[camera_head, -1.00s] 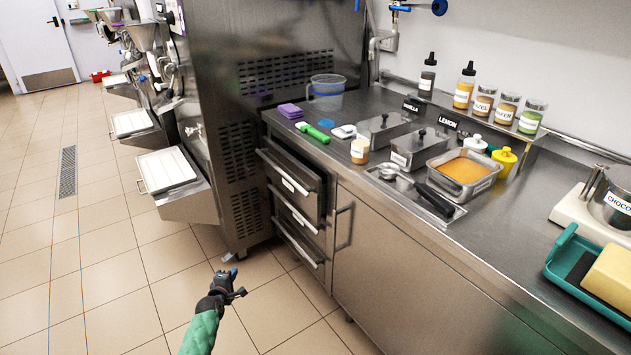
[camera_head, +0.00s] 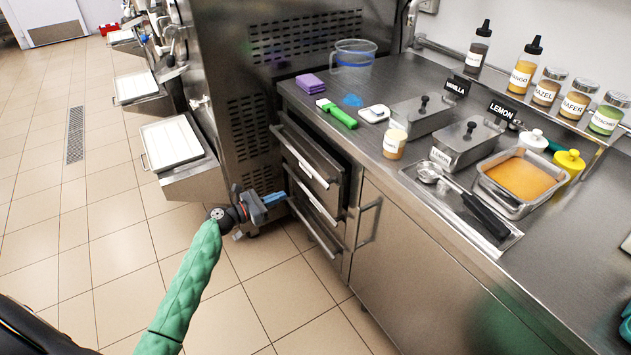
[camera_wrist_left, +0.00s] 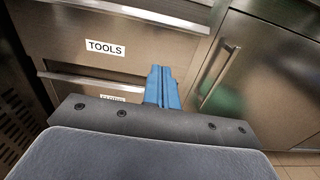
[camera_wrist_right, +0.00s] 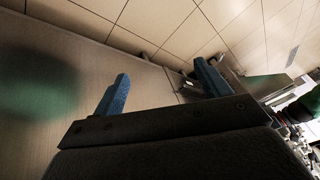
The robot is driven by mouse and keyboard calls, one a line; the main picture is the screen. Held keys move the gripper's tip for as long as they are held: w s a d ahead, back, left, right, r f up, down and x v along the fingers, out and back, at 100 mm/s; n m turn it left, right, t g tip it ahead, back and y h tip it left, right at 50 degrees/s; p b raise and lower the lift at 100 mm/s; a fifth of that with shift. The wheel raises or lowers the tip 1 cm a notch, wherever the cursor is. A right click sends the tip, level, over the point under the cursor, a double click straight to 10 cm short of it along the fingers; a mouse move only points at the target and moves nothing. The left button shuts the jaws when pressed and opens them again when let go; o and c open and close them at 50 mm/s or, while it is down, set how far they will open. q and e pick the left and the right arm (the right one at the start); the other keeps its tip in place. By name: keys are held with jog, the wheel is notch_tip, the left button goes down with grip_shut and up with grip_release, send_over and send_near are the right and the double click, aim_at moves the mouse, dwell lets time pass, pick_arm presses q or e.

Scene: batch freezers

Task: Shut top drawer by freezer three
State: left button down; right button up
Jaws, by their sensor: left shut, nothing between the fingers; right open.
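In the head view, the top drawer (camera_head: 308,158) is in the steel counter beside the nearest freezer (camera_head: 240,60). Its front stands out from the cabinet, with a dark gap above it. Two more drawers (camera_head: 318,205) are below. My left gripper (camera_head: 275,198) is shut and empty, in front of the drawer stack's left side, lower than the top handle. In the left wrist view, its blue fingers (camera_wrist_left: 161,75) are together before a drawer front labelled TOOLS (camera_wrist_left: 70,45); contact cannot be told. My right gripper (camera_wrist_right: 160,78) is open and empty in its wrist view, beside a flat panel.
A cupboard door (camera_head: 400,255) with a vertical handle (camera_head: 368,220) is right of the drawers. The countertop holds a jug (camera_head: 352,57), a purple sponge (camera_head: 310,83), lidded pans and an orange-filled pan (camera_head: 525,180).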

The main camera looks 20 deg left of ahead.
aim_at(327, 176)
pick_arm(q)
jog(key=p+x, duration=0.2)
jog(key=x, duration=1.2)
pick_arm(e)
jog(key=shift+g+h, duration=0.4)
jog(key=shift+h, duration=0.1)
jog(key=shift+s+d+r, duration=0.3)
jog(key=shift+d+r, duration=0.55)
jog(key=shift+r, duration=0.15)
jog(key=shift+s+d+r, duration=0.25)
jog(key=shift+d+r, duration=0.55)
jog(key=shift+r, duration=0.2)
pick_arm(q)
jog(key=shift+f, duration=0.15)
jog(key=shift+w, duration=0.1)
pick_arm(e)
jog(key=shift+w, duration=0.1)
pick_arm(q)
jog(key=x, duration=0.4)
jog(key=shift+w+d, duration=0.2)
jog(key=shift+w, duration=0.1)
pick_arm(e)
jog(key=shift+a, duration=0.3)
pick_arm(q)
jog(key=shift+r, duration=0.3)
